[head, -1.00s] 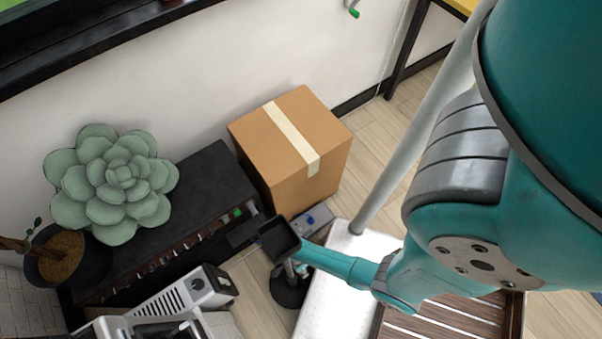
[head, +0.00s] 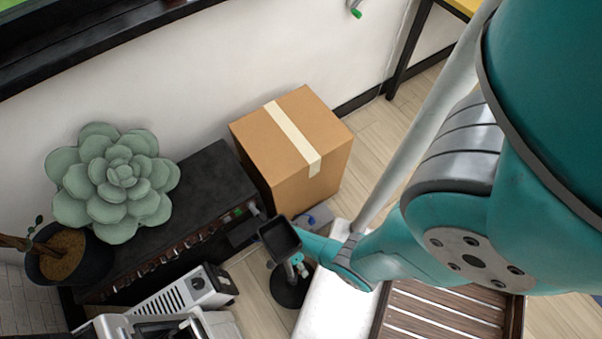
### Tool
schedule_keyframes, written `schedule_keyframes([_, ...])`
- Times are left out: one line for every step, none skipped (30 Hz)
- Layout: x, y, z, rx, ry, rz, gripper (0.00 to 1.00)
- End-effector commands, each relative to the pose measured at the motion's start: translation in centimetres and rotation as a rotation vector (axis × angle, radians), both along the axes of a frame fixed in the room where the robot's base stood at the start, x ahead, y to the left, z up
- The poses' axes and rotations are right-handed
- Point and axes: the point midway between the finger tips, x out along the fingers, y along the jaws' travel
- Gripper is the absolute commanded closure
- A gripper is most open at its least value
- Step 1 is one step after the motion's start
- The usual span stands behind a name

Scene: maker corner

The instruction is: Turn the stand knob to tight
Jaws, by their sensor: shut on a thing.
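The stand has a black square tray-like top (head: 279,238) and a round black base (head: 291,292) on the floor, with a thin post between them. It is in the lower middle of the head view. My gripper (head: 297,267) is at the post, just below the top, at the end of my teal arm. It is shut on the stand knob. The knob and the fingertips are small and mostly hidden by the stand top and my wrist, so the knob's angle cannot be told.
A cardboard box (head: 290,150) stands behind the stand. A black cabinet (head: 205,180) with a large succulent (head: 115,180) is at left. A grey-white machine (head: 185,290) is at lower left. A white surface (head: 335,305) and a brown slatted piece (head: 440,320) lie right of the stand.

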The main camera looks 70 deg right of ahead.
Motion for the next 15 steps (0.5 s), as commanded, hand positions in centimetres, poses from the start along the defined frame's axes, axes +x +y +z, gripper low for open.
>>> schedule_keyframes([0.18,-0.12,-0.08,0.006,0.012,0.000,0.96])
schedule_keyframes([0.13,-0.12,-0.11,0.012,0.021,0.000,0.96])
schedule_keyframes([0.21,-0.14,-0.14,0.020,0.031,0.000,0.96])
schedule_keyframes([0.24,-0.15,-0.16,0.025,0.040,0.000,0.96])
schedule_keyframes([0.22,-0.15,-0.22,0.031,0.049,0.000,0.96])
schedule_keyframes([0.33,-0.19,-0.25,0.038,0.059,0.000,0.96])
schedule_keyframes([0.34,-0.20,-0.29,0.043,0.065,0.000,0.96])
schedule_keyframes([0.36,-0.21,-0.35,0.050,0.073,0.000,0.96])
schedule_keyframes([0.46,-0.24,-0.40,0.055,0.081,0.000,0.96])
schedule_keyframes([0.45,-0.25,-0.45,0.060,0.089,-0.001,0.95])
schedule_keyframes([0.56,-0.29,-0.47,0.063,0.094,-0.001,0.95])
schedule_keyframes([0.54,-0.28,-0.52,0.067,0.100,-0.001,0.95])
schedule_keyframes([0.52,-0.29,-0.54,0.069,0.102,0.000,0.95])
schedule_keyframes([0.59,-0.30,-0.53,0.070,0.103,0.000,0.95])
schedule_keyframes([0.61,-0.32,-0.53,0.070,0.102,0.001,0.95])
